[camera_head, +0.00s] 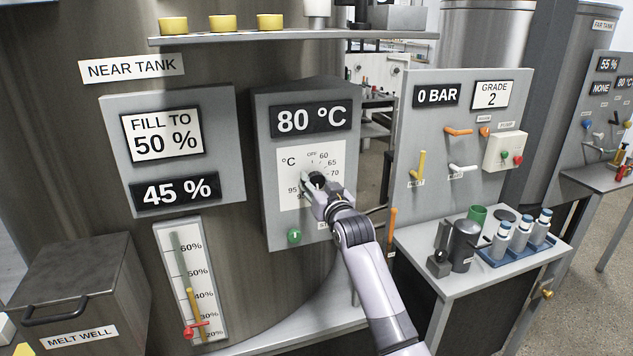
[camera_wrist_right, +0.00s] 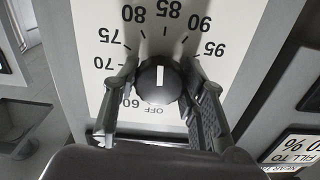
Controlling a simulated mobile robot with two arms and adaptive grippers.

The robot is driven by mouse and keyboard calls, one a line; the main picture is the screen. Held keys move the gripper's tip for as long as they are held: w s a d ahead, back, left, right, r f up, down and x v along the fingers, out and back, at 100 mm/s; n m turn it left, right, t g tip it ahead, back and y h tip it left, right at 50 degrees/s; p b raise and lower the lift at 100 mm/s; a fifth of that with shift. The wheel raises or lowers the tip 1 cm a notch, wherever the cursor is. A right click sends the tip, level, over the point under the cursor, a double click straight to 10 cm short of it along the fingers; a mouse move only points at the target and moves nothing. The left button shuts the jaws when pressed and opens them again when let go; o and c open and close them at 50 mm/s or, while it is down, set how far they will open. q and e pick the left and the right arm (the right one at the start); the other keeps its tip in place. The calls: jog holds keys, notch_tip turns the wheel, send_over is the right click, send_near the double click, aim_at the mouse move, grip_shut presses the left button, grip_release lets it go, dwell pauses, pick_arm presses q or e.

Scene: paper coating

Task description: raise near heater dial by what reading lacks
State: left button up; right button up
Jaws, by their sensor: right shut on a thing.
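The near heater panel (camera_head: 262,190) is a grey box on the tank with a black display (camera_head: 310,118) reading 80 °C. Below it is a white scale plate (camera_head: 290,197). The black round heater dial (camera_head: 317,179) is partly hidden by my right gripper (camera_head: 323,190). In the right wrist view the dial (camera_wrist_right: 160,84) sits between the two fingers of my right gripper (camera_wrist_right: 161,92), which is shut on it. There the picture is upside down, and the dial's white mark appears to point near 85. My left gripper is not in view.
A green knob (camera_head: 294,236) is low on the heater panel. The fill panel (camera_head: 225,150) reads 45 % under FILL TO 50 %, with a level gauge (camera_head: 215,290) below. A lever panel (camera_head: 435,130) and a table with bottles (camera_head: 520,232) stand to the right. A shelf (camera_head: 230,36) is above.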

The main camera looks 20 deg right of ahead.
jog(key=shift+m, duration=0.5)
jog(key=o, duration=1.2)
jog(key=shift+c, duration=0.2)
jog(key=shift+s, duration=0.15)
jog(key=s, duration=1.1)
jog(key=shift+s+d, duration=0.2)
jog(key=shift+s, duration=0.15)
jog(key=shift+f, duration=0.1)
